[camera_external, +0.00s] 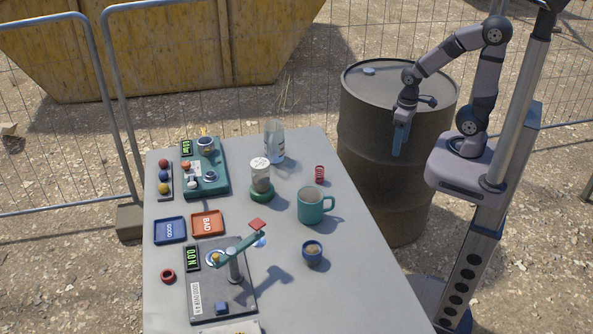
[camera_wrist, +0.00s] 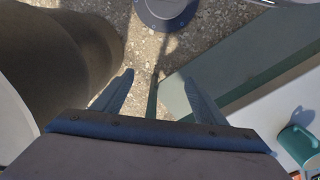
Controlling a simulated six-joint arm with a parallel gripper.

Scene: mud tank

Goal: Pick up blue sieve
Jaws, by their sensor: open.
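A small blue round cup-shaped thing (camera_external: 312,254) with a tan inside stands upright near the right side of the grey table; it may be the blue sieve, but its mesh is too small to make out. My gripper (camera_external: 397,148) hangs pointing down in the external view, beyond the table's right edge and in front of the barrel. In the wrist view my gripper (camera_wrist: 158,80) has its two blue fingers apart with nothing between them, over gravel. The blue cup-shaped thing does not show in the wrist view.
A green mug (camera_external: 311,208) stands just behind the blue thing, with a red coil (camera_external: 320,174) farther back. A device with a raised green arm (camera_external: 238,247) stands to its left. A rusty barrel (camera_external: 385,185) is beside the table. The table's front right is clear.

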